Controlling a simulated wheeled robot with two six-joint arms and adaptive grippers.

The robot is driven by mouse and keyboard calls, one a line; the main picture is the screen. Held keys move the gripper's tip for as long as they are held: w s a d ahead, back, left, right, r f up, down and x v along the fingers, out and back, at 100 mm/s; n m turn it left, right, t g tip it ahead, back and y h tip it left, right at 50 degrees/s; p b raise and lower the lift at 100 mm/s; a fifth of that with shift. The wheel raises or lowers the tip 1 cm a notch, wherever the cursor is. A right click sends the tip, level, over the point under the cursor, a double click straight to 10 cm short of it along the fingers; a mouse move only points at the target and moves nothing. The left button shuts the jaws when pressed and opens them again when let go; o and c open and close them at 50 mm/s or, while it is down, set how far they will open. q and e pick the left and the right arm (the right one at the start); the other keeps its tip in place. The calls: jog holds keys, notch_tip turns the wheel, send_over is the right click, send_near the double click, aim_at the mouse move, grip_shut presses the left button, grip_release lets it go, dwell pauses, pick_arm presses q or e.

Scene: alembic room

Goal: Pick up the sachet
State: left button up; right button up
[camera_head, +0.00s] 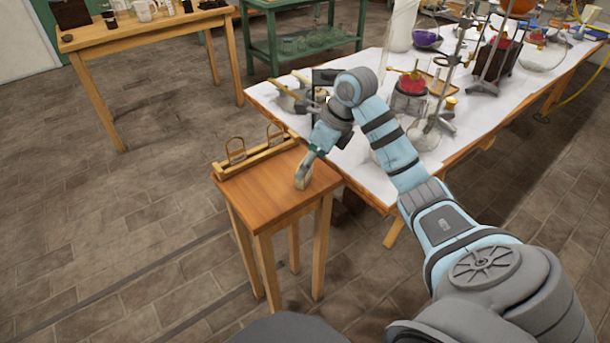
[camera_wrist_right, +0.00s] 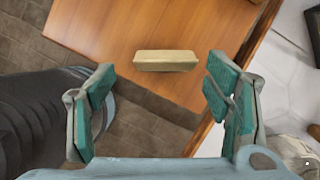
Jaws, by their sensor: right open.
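The sachet, a small pale beige packet, stands on the small wooden table (camera_head: 262,197). In the head view the sachet (camera_head: 302,178) is near the table's right side, just below my right gripper (camera_head: 309,158). In the right wrist view the sachet (camera_wrist_right: 166,61) lies ahead of the fingertips and between their lines, a little nearer the right finger. My right gripper (camera_wrist_right: 160,84) is open, with teal pads wide apart and nothing between them. My left gripper is not in view.
A wooden rack with two loops (camera_head: 255,150) runs along the small table's back edge. A long white-topped bench (camera_head: 350,185) with glassware is close on the right. A wooden table with cups (camera_head: 150,37) and a green shelf (camera_head: 310,50) stand behind. Floor at left is clear.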

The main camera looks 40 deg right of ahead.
jog(key=b+x, duration=0.1)
jog(key=x, duration=0.4)
jog(key=shift+w+d, duration=0.15)
jog(key=shift+d, duration=0.05)
jog(key=c, duration=1.1)
jog(key=shift+r, duration=0.2)
notch_tip(320, 180, up, 12)
jog(key=p, duration=0.4)
jog(key=shift+f+p, duration=0.2)
jog(key=shift+p, duration=0.2)
notch_tip(320, 180, up, 8)
jog(key=p, duration=0.8)
